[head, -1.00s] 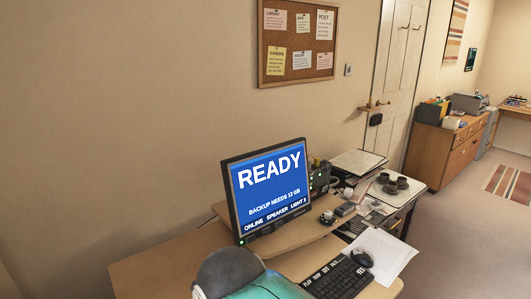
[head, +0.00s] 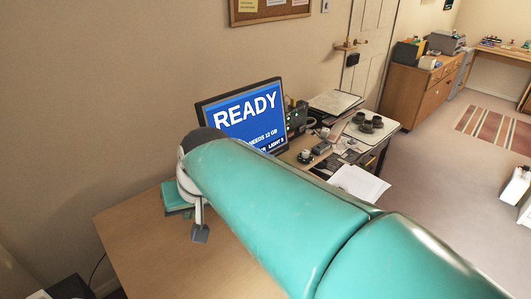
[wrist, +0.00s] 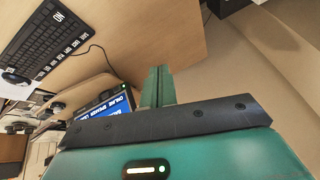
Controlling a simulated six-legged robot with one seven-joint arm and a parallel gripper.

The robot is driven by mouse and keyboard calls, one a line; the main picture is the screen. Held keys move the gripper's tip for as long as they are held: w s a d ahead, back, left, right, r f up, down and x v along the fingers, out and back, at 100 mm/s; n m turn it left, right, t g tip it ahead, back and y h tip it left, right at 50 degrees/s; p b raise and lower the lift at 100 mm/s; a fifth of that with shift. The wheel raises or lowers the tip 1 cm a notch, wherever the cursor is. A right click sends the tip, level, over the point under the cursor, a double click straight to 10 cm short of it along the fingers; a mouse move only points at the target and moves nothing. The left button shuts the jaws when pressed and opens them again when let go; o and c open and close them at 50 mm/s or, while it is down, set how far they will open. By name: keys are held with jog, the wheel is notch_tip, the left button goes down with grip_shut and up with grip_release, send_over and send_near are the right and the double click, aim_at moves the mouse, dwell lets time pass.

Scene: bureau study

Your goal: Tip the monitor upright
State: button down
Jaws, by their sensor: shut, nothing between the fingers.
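The monitor (head: 235,108) has a black frame and a blue screen reading READY. It stands on the raised shelf at the back of the desk and looks near upright; its exact tilt is unclear. My teal arm hides its lower part in the head view. Part of its screen shows sideways in the wrist view (wrist: 118,103), beyond my gripper's dark edge. My gripper (wrist: 157,72) is shut and empty, its teal fingers pointing over bare desk top.
The wooden desk (head: 150,245) is bare at its left. A black keyboard (wrist: 45,45) lies on it. A radio-like box (head: 296,117) and small items stand right of the monitor. A tray with dark cups (head: 368,124) is further right. The wall is close behind.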

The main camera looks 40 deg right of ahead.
jog(key=w+d+f+m, duration=0.2)
jog(key=w+d+m, duration=0.15)
jog(key=d, duration=0.35)
jog(key=w+d+f+m+t, duration=0.1)
jog(key=w+d+m, duration=0.1)
jog(key=w+d, duration=0.35)
jog(key=w+d+f+m, duration=0.2)
jog(key=w+d+m, duration=0.1)
jog(key=d, duration=0.6)
jog(key=s+d+f+m+t, duration=0.1)
jog(key=d+f+m, duration=0.25)
jog(key=d, duration=0.75)
jog(key=s+d+f+m+t, duration=0.1)
jog(key=d+f+m, duration=0.3)
jog(key=d, duration=0.7)
jog(key=shift+n+h, duration=0.4)
jog(key=shift+n, duration=0.2)
jog(key=x, duration=0.7)
jog(key=s+f+x, duration=0.1)
jog(key=x, duration=0.2)
jog(key=shift+w+a+f, duration=0.2)
jog(key=shift+w+a, duration=0.05)
jog(key=w, duration=0.2)
jog(key=shift+w+f, duration=0.25)
jog(key=shift+w, duration=0.1)
jog(key=shift+w+f, duration=0.1)
jog(key=shift+w, duration=0.55)
